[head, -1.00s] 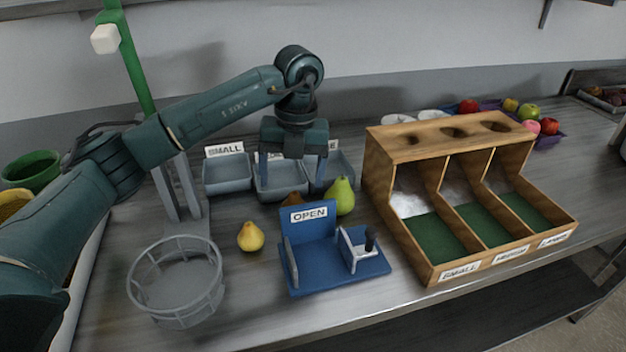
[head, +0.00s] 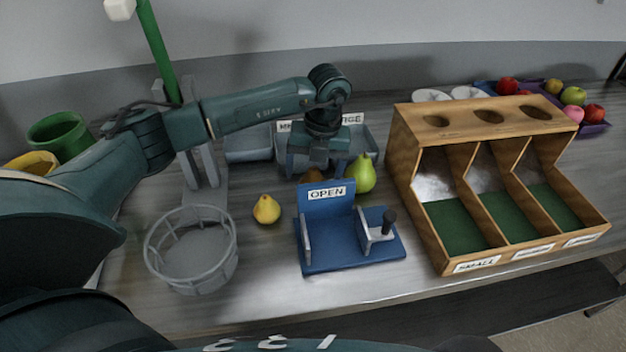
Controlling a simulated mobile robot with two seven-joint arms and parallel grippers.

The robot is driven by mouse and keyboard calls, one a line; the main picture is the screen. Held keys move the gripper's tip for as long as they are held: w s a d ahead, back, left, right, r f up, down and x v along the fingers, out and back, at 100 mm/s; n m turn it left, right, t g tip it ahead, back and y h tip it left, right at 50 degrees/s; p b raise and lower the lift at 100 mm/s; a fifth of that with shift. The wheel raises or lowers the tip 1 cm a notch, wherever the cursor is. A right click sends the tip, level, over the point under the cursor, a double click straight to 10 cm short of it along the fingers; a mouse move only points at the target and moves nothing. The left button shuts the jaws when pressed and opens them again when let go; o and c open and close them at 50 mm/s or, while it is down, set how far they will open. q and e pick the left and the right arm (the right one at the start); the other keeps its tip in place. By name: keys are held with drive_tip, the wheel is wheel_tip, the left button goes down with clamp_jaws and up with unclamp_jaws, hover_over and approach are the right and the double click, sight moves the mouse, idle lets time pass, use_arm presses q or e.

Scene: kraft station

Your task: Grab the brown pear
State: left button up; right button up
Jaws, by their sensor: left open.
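The brown pear (head: 313,175) lies on the grey table behind the blue stand, mostly hidden by the stand's OPEN sign and by my left gripper. My left gripper (head: 317,166) is open and points down right above and around the brown pear; I cannot tell whether its fingers touch it. A green pear (head: 362,174) stands close to the right of the brown pear. A yellow pear (head: 266,209) lies to the left and nearer. My right gripper is not in view.
The blue stand (head: 342,241) with an OPEN sign is in front of the brown pear. Grey bins (head: 249,145) stand behind. A wire basket (head: 192,249) is at left, a wooden sorter (head: 430,150) at right. Fruit lies on a purple tray (head: 594,129) at the far right.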

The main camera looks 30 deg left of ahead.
sight(314, 180)
use_arm(q)
drive_tip(key=shift+f, duration=1.8)
drive_tip(key=shift+r, duration=0.1)
drive_tip(key=c, duration=1.1)
